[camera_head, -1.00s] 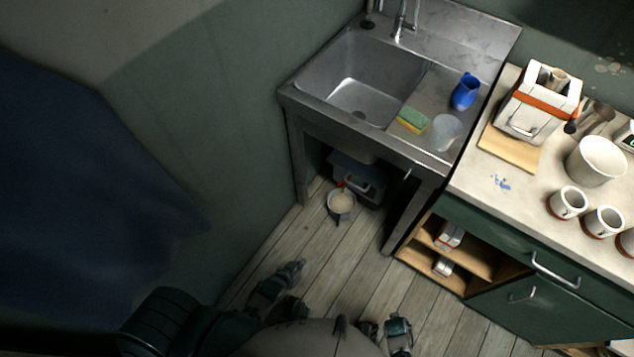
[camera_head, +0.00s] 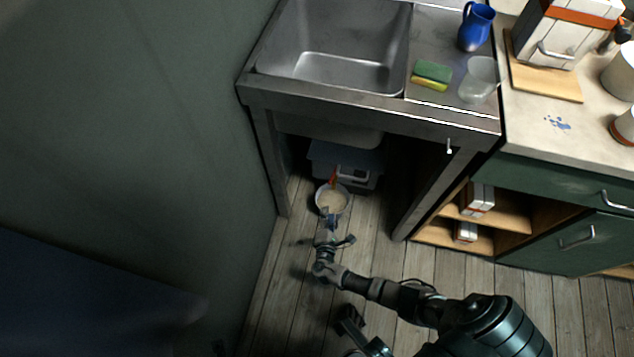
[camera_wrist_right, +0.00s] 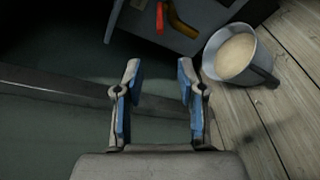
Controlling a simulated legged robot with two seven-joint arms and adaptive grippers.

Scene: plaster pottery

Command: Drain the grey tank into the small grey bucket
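The grey tank (camera_head: 358,181) stands on the floor under the sink. A red handle (camera_head: 333,177) shows at its front, and in the right wrist view the red handle (camera_wrist_right: 160,17) hangs beside an orange-brown spout (camera_wrist_right: 183,27). The small grey bucket (camera_head: 345,207) stands upright on the floor in front of the tank and holds beige stuff; it also shows in the right wrist view (camera_wrist_right: 262,68). My right gripper (camera_head: 327,226) is just in front of the bucket in the head view, open and empty, its blue pads (camera_wrist_right: 158,82) apart. My left gripper is not clearly shown; a dark part of mine is low in the picture.
The sink bench (camera_head: 315,98) overhangs the tank, with its legs (camera_head: 270,165) either side. A green wall is close at left. A cupboard with open shelves (camera_head: 500,213) stands at right. A sponge (camera_head: 432,73), clear cup (camera_head: 478,80) and blue jug (camera_head: 475,27) are above.

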